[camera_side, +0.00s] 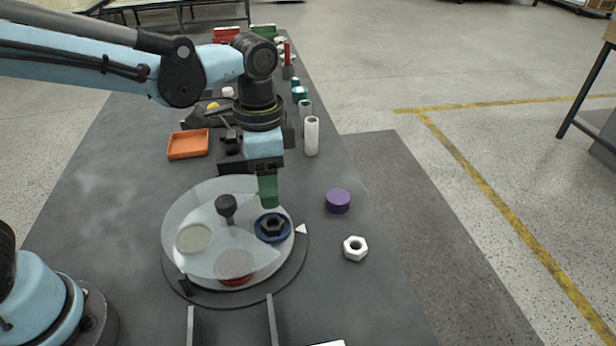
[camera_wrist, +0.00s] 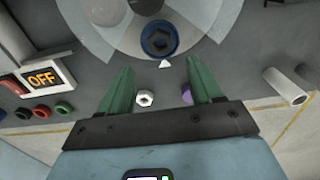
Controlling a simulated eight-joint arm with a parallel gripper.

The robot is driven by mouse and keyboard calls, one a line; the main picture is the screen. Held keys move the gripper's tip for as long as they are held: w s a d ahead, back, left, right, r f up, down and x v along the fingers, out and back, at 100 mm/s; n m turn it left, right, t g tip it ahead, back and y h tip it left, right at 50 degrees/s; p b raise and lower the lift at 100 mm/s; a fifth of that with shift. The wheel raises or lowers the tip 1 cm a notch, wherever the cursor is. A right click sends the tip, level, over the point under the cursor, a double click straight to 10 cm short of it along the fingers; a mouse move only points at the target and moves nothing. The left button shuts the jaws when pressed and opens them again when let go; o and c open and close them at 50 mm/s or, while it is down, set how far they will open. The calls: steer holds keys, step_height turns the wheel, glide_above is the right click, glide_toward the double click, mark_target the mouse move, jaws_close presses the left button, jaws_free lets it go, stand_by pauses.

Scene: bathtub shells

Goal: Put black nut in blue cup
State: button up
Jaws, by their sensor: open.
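The blue cup (camera_side: 273,240) is a round dish at the right front of a round turntable in the side view. The black nut (camera_side: 272,224), a dark hexagonal ring, lies inside the blue cup. In the wrist view the blue cup (camera_wrist: 145,41) and the black nut (camera_wrist: 160,39) show at the top centre. My gripper (camera_side: 268,204) has green fingers pointing down, just above and behind the cup in the side view. In the wrist view the fingers of my gripper (camera_wrist: 158,66) are spread apart with nothing held between them.
The turntable (camera_side: 182,215) has a pale translucent cover with a dark knob (camera_side: 227,207). A beige cup (camera_side: 193,238) and a red cup (camera_side: 235,270) show under it. A white nut (camera_side: 355,248) and a purple cylinder (camera_side: 338,201) stand to the right. An orange tray (camera_side: 188,146) lies behind.

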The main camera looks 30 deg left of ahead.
step_height(320, 180, up, 4)
steer(key=s+a+n+t, duration=0.2)
steer(key=a+n+t, duration=0.1)
steer(key=a, duration=0.3)
steer(key=s+a+f+n+t, duration=0.1)
steer(key=s+a+n+t, duration=0.2)
steer(key=a+n, duration=0.3)
steer(key=shift+s+a+f+t, duration=0.25)
steer(key=shift+a+f+t, duration=0.05)
steer(key=shift+a+t, duration=0.3)
stand_by(0.7)
